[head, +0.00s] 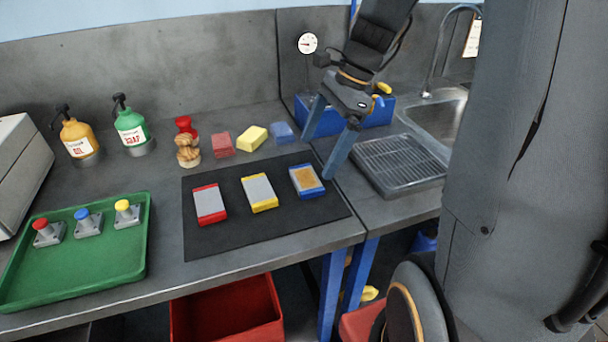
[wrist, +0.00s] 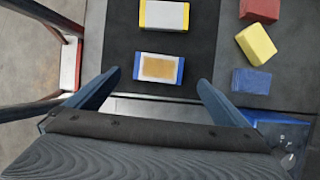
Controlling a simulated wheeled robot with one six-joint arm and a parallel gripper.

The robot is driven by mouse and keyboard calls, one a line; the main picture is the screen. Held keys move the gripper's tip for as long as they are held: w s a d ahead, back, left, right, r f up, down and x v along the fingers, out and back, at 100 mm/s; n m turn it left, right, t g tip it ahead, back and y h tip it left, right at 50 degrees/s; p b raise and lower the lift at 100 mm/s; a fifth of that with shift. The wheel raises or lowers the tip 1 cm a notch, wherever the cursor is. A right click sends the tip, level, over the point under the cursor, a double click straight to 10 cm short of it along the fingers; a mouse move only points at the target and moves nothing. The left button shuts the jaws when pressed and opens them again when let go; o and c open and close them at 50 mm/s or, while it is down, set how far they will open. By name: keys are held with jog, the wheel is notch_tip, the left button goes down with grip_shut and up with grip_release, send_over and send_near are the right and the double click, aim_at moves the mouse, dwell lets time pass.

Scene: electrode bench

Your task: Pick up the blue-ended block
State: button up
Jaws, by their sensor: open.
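The blue-ended block (head: 306,181) lies on the right part of the black mat (head: 222,238). It has blue ends and a tan, brownish patch on its grey top. It also shows in the wrist view (wrist: 159,68), ahead of and between the fingertips. My gripper (head: 322,158) is open and empty, above the bench by the mat's right edge. In the wrist view its two fingers (wrist: 153,90) are spread wider than the block and do not touch it. A yellow-ended block (head: 260,193) and a red-ended block (head: 210,204) lie to its left on the mat.
Red (head: 222,145), yellow (head: 252,138) and blue (head: 282,132) plain blocks sit behind the mat. A blue bin (head: 375,113) and drain rack (head: 398,163) are at right. A green tray (head: 122,262) holds three buttons at left. Two pump bottles stand at the back.

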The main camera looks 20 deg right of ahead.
aim_at(307, 177)
jog(key=p+x, duration=0.1)
jog(key=x, duration=0.5)
jog(key=shift+s+d+f, duration=0.1)
jog(key=shift+f, duration=0.1)
jog(key=c, duration=1.8)
